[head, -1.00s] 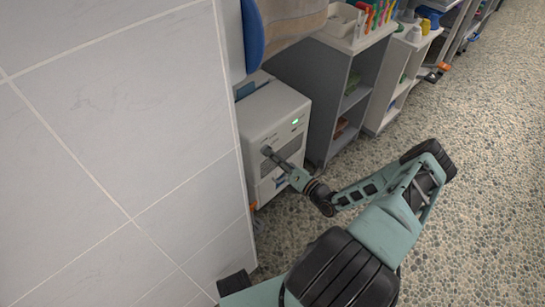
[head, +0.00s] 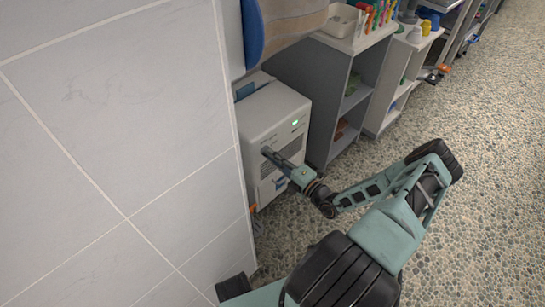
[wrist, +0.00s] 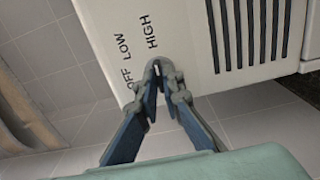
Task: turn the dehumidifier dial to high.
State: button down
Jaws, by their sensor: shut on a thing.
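The dehumidifier (head: 268,112) is a pale box beside the tiled wall, with a small green light on its front. In the wrist view its white front (wrist: 185,40) carries the words OFF, LOW and HIGH (wrist: 148,32). My gripper (head: 267,152) reaches its front in the head view. In the wrist view the fingers (wrist: 158,85) are shut on the dial (wrist: 157,65), just below the printed words. The fingers hide most of the dial, and I cannot tell which word it points to.
Dark vent slots (wrist: 247,30) lie right of the dial. A grey shelf unit (head: 345,95) stands close right of the dehumidifier. The tiled wall (head: 120,150) is close on the left. The pebbled floor (head: 490,200) at right is clear.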

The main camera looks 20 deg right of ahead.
dwell(0.4)
jog(key=c, duration=2.1)
grip_release()
jog(key=shift+s, duration=0.1)
jog(key=v, duration=1.2)
